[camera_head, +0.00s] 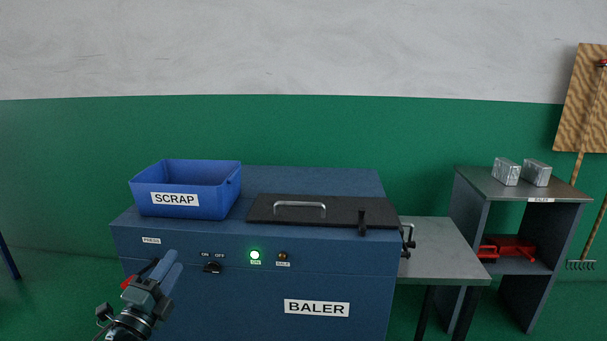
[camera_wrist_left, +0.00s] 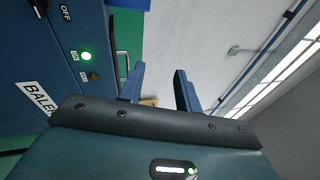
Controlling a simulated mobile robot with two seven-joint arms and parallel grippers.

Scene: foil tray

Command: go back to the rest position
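My left gripper (camera_head: 173,260) is in front of the left part of the blue baler (camera_head: 250,307), below the PRESS label. In the left wrist view its two blue fingers (camera_wrist_left: 159,82) stand apart with nothing between them. My right gripper is in neither view. The baler's dark lid (camera_head: 340,212) lies shut on its top, with a silver handle (camera_head: 300,206). The ON/OFF switch (camera_head: 212,267) is on the front. The green ON lamp (camera_head: 255,255) is lit, and it also shows in the left wrist view (camera_wrist_left: 86,57). The BALE lamp (camera_head: 283,256) looks dark.
A blue SCRAP bin (camera_head: 222,203) stands on the baler's top left; its floor is hidden. A grey side table (camera_head: 445,262) adjoins on the right. Two silver bales (camera_head: 506,171) sit on a shelf unit (camera_head: 480,186), with a red object (camera_head: 512,247) below. Space left of the baler looks clear.

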